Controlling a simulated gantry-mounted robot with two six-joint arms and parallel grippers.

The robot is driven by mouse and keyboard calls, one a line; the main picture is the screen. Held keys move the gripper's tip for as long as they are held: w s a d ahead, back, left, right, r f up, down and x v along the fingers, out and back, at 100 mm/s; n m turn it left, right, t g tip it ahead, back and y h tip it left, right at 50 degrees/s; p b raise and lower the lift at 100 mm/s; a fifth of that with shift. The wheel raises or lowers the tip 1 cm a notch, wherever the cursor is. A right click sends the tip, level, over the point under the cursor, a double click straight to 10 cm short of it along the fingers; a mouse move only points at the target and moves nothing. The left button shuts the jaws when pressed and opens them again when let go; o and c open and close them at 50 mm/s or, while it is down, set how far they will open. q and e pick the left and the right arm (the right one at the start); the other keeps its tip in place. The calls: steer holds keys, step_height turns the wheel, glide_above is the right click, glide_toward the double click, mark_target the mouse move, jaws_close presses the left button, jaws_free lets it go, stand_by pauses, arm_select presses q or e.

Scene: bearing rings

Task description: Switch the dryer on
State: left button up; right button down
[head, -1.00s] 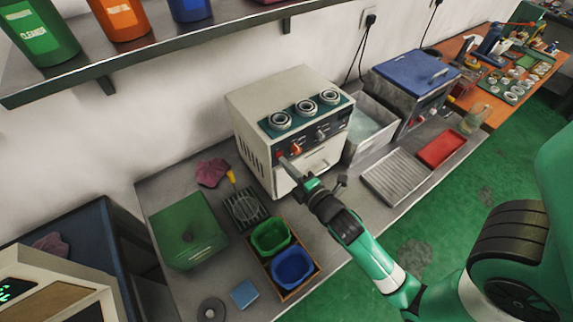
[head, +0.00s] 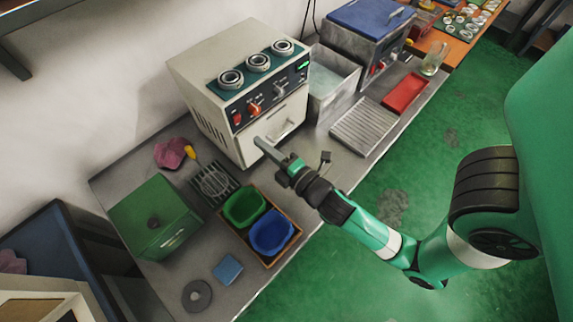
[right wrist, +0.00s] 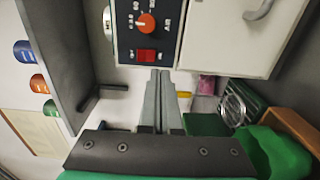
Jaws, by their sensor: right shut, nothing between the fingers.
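The dryer (head: 228,55) is a cream box on the bench with three rings on top. Its dark front panel carries a red rocker switch (head: 237,118), an orange knob (head: 254,109) and a green lit display (head: 303,65). The right wrist view shows the switch (right wrist: 146,55) glowing red or bright red; which way it is tipped is hard to tell. My right gripper (head: 259,142) is shut and empty, in front of the dryer and a little off the switch. In the right wrist view its fingertips (right wrist: 160,73) sit just beside the switch. My left gripper is out of view.
A green box (head: 150,218), a wire basket tool (head: 212,180) and a wooden tray with green and blue bins (head: 272,235) stand left and below. A steel tank (head: 330,85), a ribbed tray (head: 364,126) and a red tray (head: 404,94) lie to the right.

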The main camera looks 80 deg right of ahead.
steer(key=b+v, duration=0.3)
steer(key=v, duration=0.4)
steer(key=shift+s+f, duration=0.25)
steer(key=shift+f, duration=0.15)
steer(key=shift+a, duration=0.15)
